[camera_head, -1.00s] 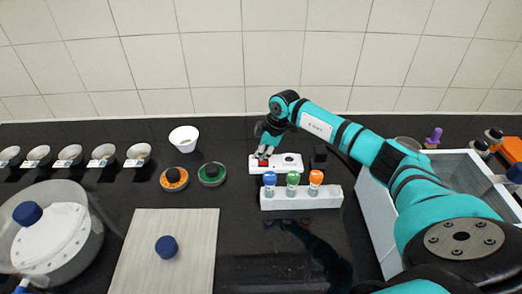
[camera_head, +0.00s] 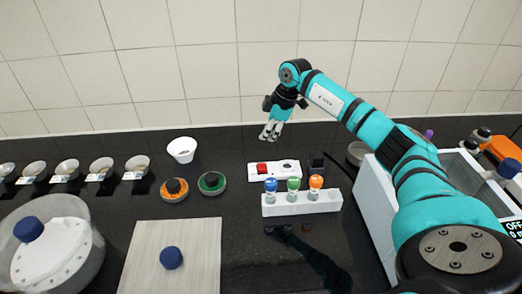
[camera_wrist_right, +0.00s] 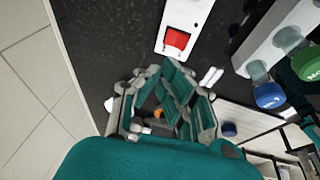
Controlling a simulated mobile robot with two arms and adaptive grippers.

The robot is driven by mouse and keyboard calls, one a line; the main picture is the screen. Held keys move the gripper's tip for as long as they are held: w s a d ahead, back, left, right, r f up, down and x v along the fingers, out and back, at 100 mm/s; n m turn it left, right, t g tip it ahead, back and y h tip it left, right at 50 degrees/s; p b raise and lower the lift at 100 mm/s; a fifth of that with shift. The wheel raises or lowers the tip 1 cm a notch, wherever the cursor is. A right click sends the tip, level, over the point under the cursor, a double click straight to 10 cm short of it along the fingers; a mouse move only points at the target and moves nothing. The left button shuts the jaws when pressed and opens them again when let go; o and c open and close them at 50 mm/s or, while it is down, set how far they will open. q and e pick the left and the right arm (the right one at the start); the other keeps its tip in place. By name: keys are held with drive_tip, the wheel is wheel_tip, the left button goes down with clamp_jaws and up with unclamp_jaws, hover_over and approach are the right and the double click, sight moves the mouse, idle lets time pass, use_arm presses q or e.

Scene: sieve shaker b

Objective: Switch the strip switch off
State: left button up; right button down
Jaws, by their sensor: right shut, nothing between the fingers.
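The white power strip (camera_head: 289,166) lies on the dark counter behind the tube rack. Its red rocker switch (camera_head: 262,168) is at its left end, uncovered. The switch also shows in the right wrist view (camera_wrist_right: 177,39); I cannot tell which way the rocker is tilted. My right gripper (camera_head: 270,135) is shut and empty. It is above and behind the switch, apart from it, with fingers pointing down. My left gripper is not in view.
A white rack (camera_head: 300,205) with blue, green and orange capped tubes stands in front of the strip. A black plug (camera_head: 317,162) is at its right end. A white bowl (camera_head: 181,149) and orange (camera_head: 174,190) and green (camera_head: 211,183) round items sit to the left.

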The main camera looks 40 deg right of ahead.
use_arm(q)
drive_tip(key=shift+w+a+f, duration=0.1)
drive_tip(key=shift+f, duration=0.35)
use_arm(e)
wheel_tip(320, 180, up, 3)
drive_tip(key=shift+s+f, duration=0.1)
